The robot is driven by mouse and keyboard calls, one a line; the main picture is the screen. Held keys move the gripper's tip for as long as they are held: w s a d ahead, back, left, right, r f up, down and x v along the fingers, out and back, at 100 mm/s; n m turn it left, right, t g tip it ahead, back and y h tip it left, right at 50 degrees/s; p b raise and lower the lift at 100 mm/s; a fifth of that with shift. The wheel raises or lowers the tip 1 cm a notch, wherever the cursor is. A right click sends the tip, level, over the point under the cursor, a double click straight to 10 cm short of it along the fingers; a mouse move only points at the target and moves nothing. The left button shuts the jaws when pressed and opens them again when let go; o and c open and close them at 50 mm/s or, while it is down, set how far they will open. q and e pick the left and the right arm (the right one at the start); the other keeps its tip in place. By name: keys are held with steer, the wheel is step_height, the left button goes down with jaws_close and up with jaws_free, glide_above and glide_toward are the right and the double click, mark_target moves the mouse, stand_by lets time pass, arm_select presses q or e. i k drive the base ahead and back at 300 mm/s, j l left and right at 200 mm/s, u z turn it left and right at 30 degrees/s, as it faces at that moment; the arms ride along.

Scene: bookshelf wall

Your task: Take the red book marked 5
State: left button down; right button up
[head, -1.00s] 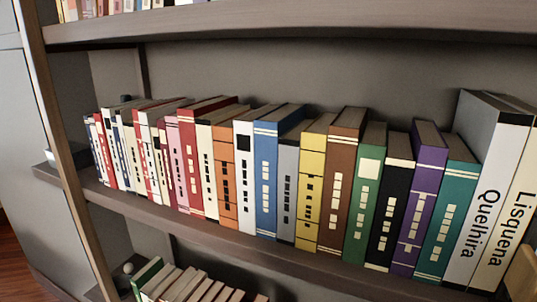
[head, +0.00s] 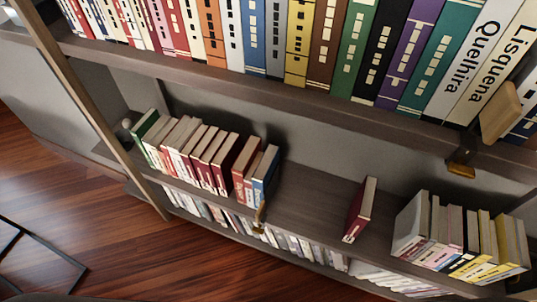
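A thin dark red book (head: 361,209) stands alone on the lower shelf (head: 310,200), slightly tilted, with open space on both sides. Its spine has pale marks too small to read, so I cannot tell whether it shows a 5. Other red books (head: 228,163) stand in the row to the left on the same shelf, and their marks are also unreadable. Neither of my grippers is in view.
The upper shelf board (head: 270,92) overhangs, packed with books. A group of pale books (head: 462,240) stands right of the lone red book. A wooden block (head: 500,112) and brass-coloured piece (head: 461,163) sit at the upper right. Wooden floor (head: 130,245) is open at left.

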mark_target(360, 210)
steer(key=z, duration=1.05)
steer(key=k+j+z, duration=0.1)
steer(key=k, duration=0.4)
steer(key=k+j, duration=0.1)
steer(key=k, duration=0.4)
steer(key=j+z, duration=0.05)
